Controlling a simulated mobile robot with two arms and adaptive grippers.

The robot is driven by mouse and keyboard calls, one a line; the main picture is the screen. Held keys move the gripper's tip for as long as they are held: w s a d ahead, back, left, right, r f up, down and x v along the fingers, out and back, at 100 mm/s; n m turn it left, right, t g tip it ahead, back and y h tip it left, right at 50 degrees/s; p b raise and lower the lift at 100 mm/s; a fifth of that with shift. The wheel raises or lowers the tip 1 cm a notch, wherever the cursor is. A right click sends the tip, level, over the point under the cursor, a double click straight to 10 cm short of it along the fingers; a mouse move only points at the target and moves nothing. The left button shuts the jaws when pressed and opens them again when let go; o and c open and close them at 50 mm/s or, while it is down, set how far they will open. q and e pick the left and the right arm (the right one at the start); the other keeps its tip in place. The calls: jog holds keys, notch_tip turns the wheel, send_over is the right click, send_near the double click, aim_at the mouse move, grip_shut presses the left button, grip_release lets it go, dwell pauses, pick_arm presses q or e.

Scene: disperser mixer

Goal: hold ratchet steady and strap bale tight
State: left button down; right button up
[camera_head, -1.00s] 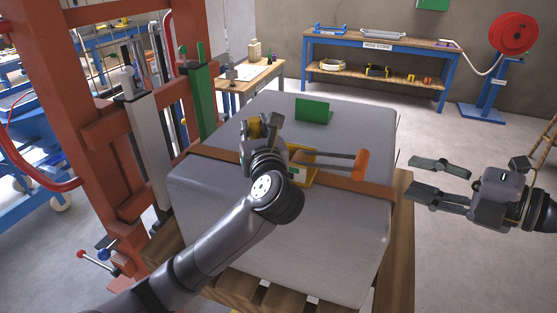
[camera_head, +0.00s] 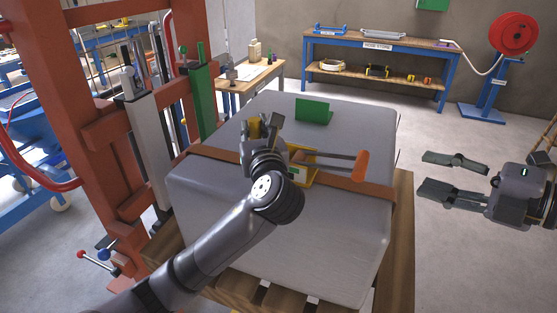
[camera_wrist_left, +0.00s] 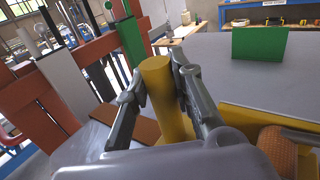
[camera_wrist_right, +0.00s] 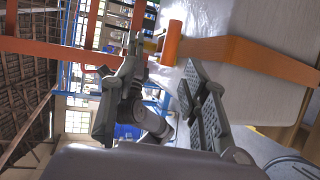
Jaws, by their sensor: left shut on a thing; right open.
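The grey bale (camera_head: 330,230) lies on a wooden pallet with a brown strap (camera_head: 365,186) across its top. The yellow ratchet (camera_head: 303,178) sits on the strap. Its lever ends in an orange grip (camera_head: 361,165) pointing right. My left gripper (camera_head: 266,122) is shut on the ratchet's yellow upright post (camera_wrist_left: 161,95), with one finger on each side in the left wrist view. My right gripper (camera_head: 470,178) is open and empty, to the right of the bale and apart from the lever. The right wrist view shows the orange grip (camera_wrist_right: 171,43) beyond its spread fingers.
A green plate (camera_head: 313,111) stands on the bale's far part. The red press frame (camera_head: 110,140) rises close on the left. A blue workbench (camera_head: 380,45) and a red hose reel (camera_head: 513,34) stand at the back.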

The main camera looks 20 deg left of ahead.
pick_arm(q)
jog(key=c, duration=1.8)
grip_release()
pick_arm(e)
jog(key=s+d+r, duration=0.1)
jog(key=d+r, duration=0.2)
jog(key=r, duration=0.1)
jog(key=shift+s+d+r, duration=0.2)
jog(key=shift+s+d, duration=0.15)
jog(key=shift+d, duration=0.05)
pick_arm(q)
jog(key=shift+o, duration=0.2)
jog(key=shift+r+p, duration=0.65)
jog(key=shift+p, duration=0.55)
pick_arm(e)
notch_tip(320, 180, up, 2)
jog(key=shift+r, duration=0.15)
pick_arm(q)
jog(key=shift+o, duration=0.2)
jog(key=o, duration=0.5)
